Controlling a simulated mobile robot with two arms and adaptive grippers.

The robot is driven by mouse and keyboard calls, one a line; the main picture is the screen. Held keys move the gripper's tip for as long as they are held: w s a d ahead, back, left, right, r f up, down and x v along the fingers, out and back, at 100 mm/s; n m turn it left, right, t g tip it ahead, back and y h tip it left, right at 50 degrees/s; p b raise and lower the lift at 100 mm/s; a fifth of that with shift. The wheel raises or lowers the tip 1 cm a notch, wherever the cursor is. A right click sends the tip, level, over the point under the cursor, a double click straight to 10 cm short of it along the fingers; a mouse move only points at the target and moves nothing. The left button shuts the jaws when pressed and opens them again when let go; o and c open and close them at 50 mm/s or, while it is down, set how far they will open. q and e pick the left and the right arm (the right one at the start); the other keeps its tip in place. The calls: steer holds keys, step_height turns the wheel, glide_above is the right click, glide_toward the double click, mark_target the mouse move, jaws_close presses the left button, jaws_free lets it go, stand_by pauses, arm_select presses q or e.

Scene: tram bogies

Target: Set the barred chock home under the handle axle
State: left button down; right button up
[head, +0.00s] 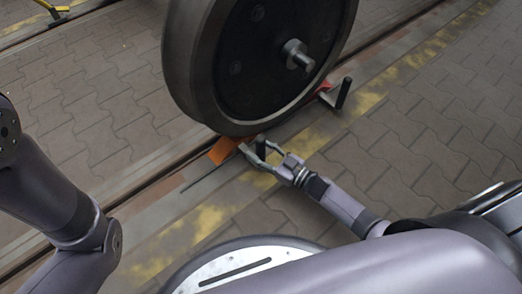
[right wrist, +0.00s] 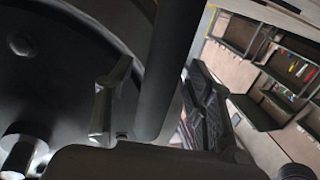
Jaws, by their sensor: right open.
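A large dark wheel (head: 215,70) with a grey axle stub (head: 297,55) stands on the rail. An orange chock (head: 224,150) lies at the wheel's lower left, and a dark upright bar (head: 261,148) rises beside it. My right gripper (head: 256,153) is open, with its fingers on either side of this bar. In the right wrist view the bar (right wrist: 168,70) runs between the two spread fingers; contact cannot be told. A second red-orange chock (head: 327,92) with a dark post (head: 343,93) is at the wheel's right. My left gripper is out of frame.
A groove-like rail (head: 130,185) runs diagonally past the wheel, with worn yellow paint (head: 215,217) beside it. Paving at the right is clear. In the right wrist view, shelves with tools (right wrist: 270,60) stand beyond.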

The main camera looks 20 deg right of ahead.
steer(key=v, duration=1.2)
